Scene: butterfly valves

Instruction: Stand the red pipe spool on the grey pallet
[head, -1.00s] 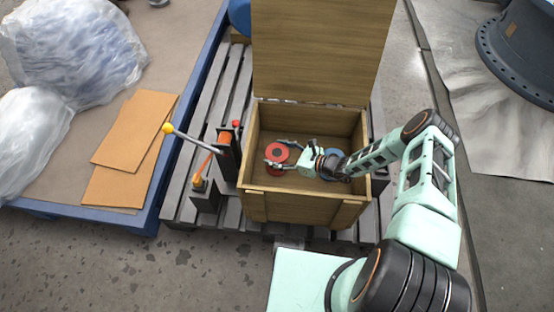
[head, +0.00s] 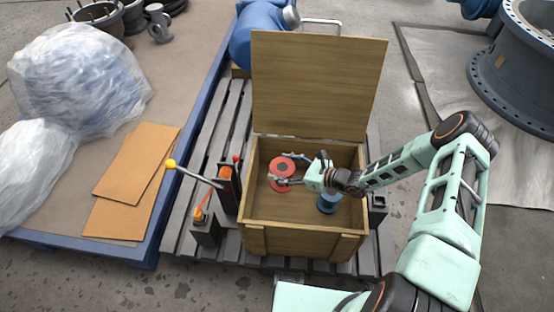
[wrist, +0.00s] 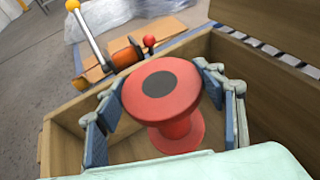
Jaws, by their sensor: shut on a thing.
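The red pipe spool (head: 282,165) is upright inside the open wooden crate (head: 300,246), at its left side. In the wrist view the spool (wrist: 160,92) shows its round top flange with a dark centre, a narrower neck and a lower flange. My gripper (head: 285,180) is shut on it, with blue finger pads on both sides of the top flange. The spool appears raised off the crate floor, though the gap under it is hard to see. The grey pallet (head: 212,140) lies under the crate, with bare slats showing to the left.
The crate lid (head: 318,85) is up at the back. A lever-handled fixture (head: 228,188) with a yellow knob stands on the pallet just left of the crate. Pallet slats behind that fixture are clear.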

